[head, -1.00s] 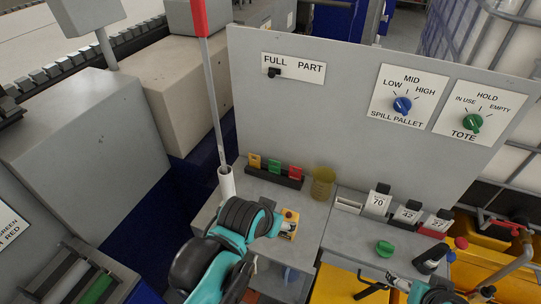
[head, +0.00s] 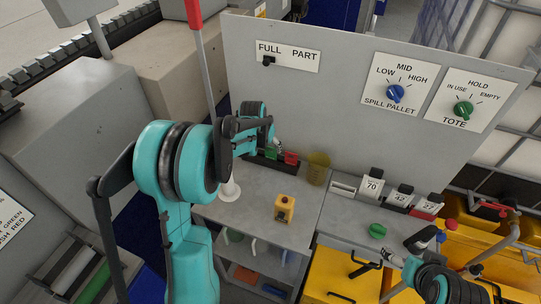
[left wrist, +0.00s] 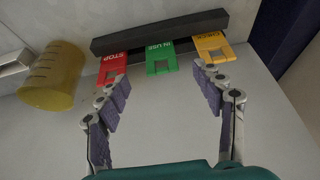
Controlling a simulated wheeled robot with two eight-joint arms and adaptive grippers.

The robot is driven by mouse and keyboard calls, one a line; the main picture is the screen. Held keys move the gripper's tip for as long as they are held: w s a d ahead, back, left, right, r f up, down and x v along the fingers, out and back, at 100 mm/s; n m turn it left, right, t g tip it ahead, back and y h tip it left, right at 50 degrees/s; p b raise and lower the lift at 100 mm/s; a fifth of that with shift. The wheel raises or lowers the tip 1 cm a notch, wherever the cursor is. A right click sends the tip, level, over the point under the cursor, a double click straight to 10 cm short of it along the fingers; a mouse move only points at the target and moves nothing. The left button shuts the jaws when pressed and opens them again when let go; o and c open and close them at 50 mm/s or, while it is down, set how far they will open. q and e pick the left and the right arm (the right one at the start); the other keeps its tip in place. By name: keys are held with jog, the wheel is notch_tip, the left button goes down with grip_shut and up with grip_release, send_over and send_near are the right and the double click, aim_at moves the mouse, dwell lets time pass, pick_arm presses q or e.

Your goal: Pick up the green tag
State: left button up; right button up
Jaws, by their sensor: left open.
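The green tag (left wrist: 160,58), marked IN USE, stands in a dark rack (left wrist: 150,36) between a red STOP tag (left wrist: 113,69) and a yellow tag (left wrist: 210,46). The green tag (head: 271,153) also shows in the head view, just below my left gripper (head: 277,143). In the left wrist view my left gripper (left wrist: 158,82) is open and empty, its fingers spread to either side of the green tag and short of it. The yellow tag is hidden behind my arm in the head view. My right gripper (head: 395,259) is at lower right, its jaws too small to read.
A yellow translucent cup (left wrist: 52,76) stands beside the rack. A yellow box device (head: 284,208) is on the grey bench (head: 245,206). Numbered blocks (head: 372,185) and a green knob (head: 377,231) are to the right. An upright panel (head: 330,95) rises behind the rack.

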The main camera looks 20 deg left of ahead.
aim_at(271, 155)
pick_arm(q)
jog(key=x, duration=0.5)
jog(key=b+x, duration=0.1)
jog(key=x, duration=0.2)
jog(key=shift+w+a, duration=0.1)
jog(key=shift+w, duration=0.3)
jog(key=shift+r, duration=0.1)
jog(key=c, duration=1)
